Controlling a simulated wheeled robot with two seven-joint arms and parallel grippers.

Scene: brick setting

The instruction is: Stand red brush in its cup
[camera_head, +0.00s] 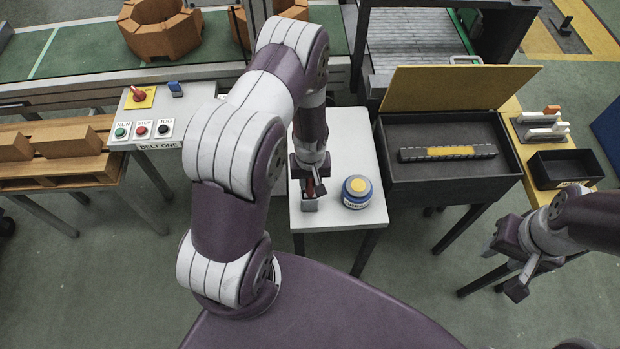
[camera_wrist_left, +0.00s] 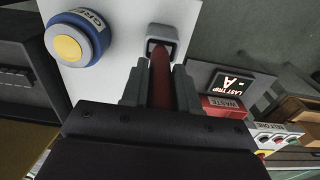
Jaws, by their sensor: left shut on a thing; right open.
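The red brush (camera_wrist_left: 161,82) is held between the fingers of my left gripper (camera_wrist_left: 160,90), which is shut on it. In the head view my left gripper (camera_head: 309,178) is over the small white table, and a little of the red brush (camera_head: 311,189) shows below it. The grey square cup (camera_wrist_left: 164,33) is at the brush's far end; that end appears at the cup's opening, but how deep it sits I cannot tell. The cup (camera_head: 309,205) also shows near the table's front left corner. My right gripper (camera_head: 512,266) is open and empty at the right.
An open dark case (camera_head: 450,185) is right of the table. A control panel (camera_head: 168,121) with buttons is at the left.

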